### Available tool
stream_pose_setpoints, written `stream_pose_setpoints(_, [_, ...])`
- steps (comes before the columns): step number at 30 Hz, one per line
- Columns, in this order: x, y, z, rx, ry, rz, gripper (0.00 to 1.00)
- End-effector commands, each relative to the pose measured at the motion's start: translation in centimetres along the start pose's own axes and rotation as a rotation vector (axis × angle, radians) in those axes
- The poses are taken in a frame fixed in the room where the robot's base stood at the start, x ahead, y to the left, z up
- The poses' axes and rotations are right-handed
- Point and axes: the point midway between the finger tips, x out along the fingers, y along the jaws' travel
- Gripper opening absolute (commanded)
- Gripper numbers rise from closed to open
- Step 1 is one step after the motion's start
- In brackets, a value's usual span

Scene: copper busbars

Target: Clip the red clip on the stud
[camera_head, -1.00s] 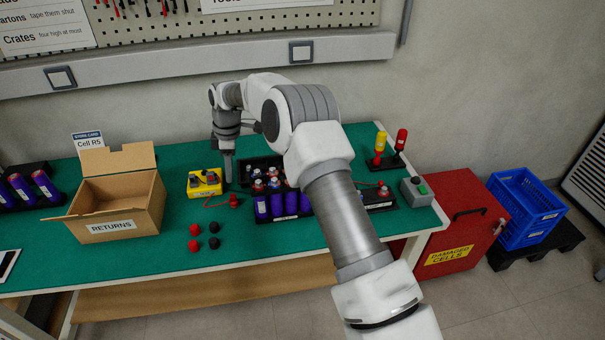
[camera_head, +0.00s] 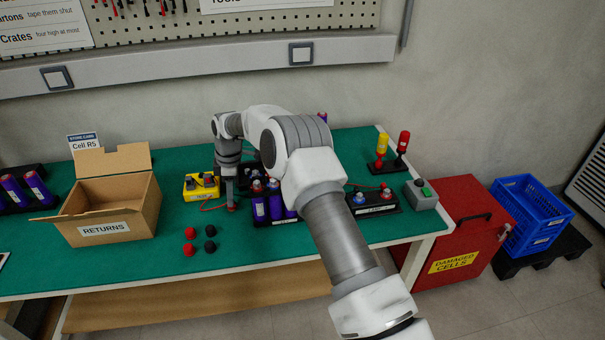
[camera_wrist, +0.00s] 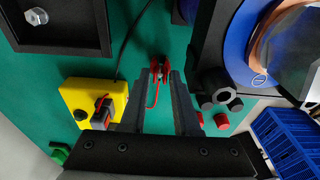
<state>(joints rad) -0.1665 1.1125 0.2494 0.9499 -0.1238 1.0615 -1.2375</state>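The red clip (camera_head: 231,208) lies on the green bench at the end of a red lead, just right of the yellow box (camera_head: 201,187). My gripper (camera_head: 230,205) points straight down at it, with its fingertips low at the bench. In the wrist view, the red clip (camera_wrist: 160,72) shows at the tips of my gripper (camera_wrist: 161,78). The fingers stand apart, and I cannot see clearly whether they touch the clip. Purple cells (camera_head: 268,205) with top terminals stand to the right. I cannot tell which stud is meant.
Red caps (camera_head: 189,249) and black caps (camera_head: 210,245) lie in front. The RETURNS carton (camera_head: 105,231) stands left. Yellow and red upright tools (camera_head: 382,149) and a grey switch box (camera_head: 421,194) are at the right. My arm hides part of the cell row.

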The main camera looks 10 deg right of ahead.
Motion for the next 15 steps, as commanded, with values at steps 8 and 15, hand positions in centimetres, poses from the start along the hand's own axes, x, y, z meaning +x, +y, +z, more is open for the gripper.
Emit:
stream_pose_setpoints(8, [0.00, -0.01, 0.01, 0.000, 0.000, 0.000, 0.19])
stream_pose_setpoints(15, [-0.02, -0.01, 0.00, 0.000, 0.000, 0.000, 0.00])
